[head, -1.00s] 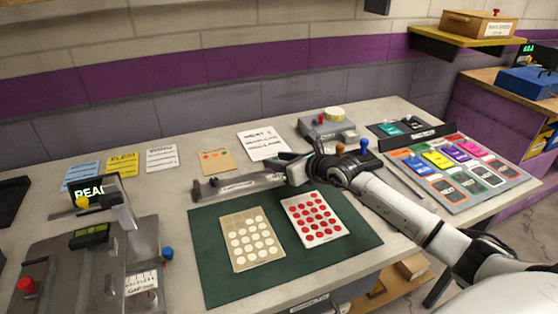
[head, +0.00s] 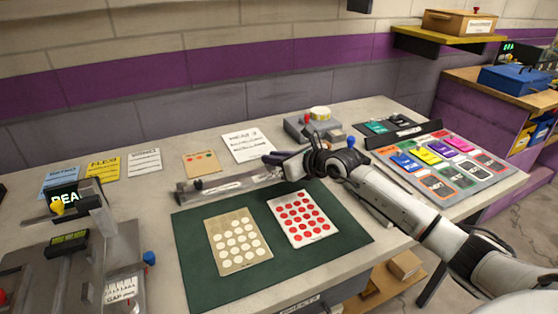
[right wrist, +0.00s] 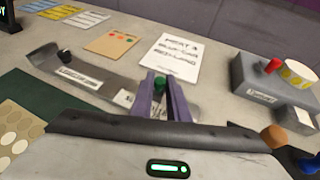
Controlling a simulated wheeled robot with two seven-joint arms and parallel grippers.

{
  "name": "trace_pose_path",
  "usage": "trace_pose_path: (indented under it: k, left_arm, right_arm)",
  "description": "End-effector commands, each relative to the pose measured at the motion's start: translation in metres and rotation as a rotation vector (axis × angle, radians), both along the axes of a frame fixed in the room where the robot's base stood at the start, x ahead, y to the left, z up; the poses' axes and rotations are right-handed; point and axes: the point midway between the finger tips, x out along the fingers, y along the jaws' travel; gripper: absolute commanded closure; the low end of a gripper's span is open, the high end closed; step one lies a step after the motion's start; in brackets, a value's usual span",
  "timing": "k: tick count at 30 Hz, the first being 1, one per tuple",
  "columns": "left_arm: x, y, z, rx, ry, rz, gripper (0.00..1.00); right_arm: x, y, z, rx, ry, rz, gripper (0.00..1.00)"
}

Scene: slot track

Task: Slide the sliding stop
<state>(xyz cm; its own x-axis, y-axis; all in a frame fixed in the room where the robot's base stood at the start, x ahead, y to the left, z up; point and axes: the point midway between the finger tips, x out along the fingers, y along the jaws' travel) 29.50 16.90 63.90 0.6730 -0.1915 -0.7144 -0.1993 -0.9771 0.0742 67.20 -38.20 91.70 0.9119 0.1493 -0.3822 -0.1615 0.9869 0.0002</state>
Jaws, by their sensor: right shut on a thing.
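The slot track (head: 225,186) is a long grey metal bar lying behind the green mat, with a dark knob (right wrist: 64,55) near its left end. My right gripper (head: 272,160) reaches over the track's right part. In the right wrist view its two purple-grey fingers (right wrist: 160,88) are shut on a green knob (right wrist: 160,82), which I take for the sliding stop. The knob's base and part of the track are hidden behind the fingers and gripper body. My left gripper is not in view.
Behind the track lie a tan card (head: 201,162) and a white note (head: 246,147). A grey box with a red knob (head: 307,119) stands behind my right wrist. The green mat (head: 195,270) holds two dotted sheets. A grey fixture (head: 75,270) stands at left, a card board (head: 440,165) at right.

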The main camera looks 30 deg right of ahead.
Motion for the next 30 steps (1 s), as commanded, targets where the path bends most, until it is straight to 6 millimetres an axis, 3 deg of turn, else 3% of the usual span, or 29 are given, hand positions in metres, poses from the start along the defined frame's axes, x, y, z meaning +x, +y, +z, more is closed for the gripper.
trace_pose_path:
  k: [2, 3, 6, 17, 30]
  left_arm:
    - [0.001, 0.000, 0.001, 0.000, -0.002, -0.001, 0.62]
    - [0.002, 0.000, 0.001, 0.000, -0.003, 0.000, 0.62]
    - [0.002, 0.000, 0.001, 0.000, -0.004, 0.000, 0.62]
    - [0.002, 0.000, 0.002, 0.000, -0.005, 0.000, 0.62]
    - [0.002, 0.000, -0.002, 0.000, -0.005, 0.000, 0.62]
  right_arm:
    - [-0.001, 0.000, -0.001, -0.001, 0.004, -0.001, 1.00]
    - [-0.001, -0.001, -0.001, -0.001, 0.004, -0.001, 0.80]
    - [-0.002, -0.002, -0.001, -0.001, 0.003, -0.003, 0.66]
    - [-0.005, -0.003, 0.001, -0.001, 0.001, -0.004, 0.66]
    - [-0.072, -0.013, 0.027, -0.003, 0.002, -0.002, 0.66]
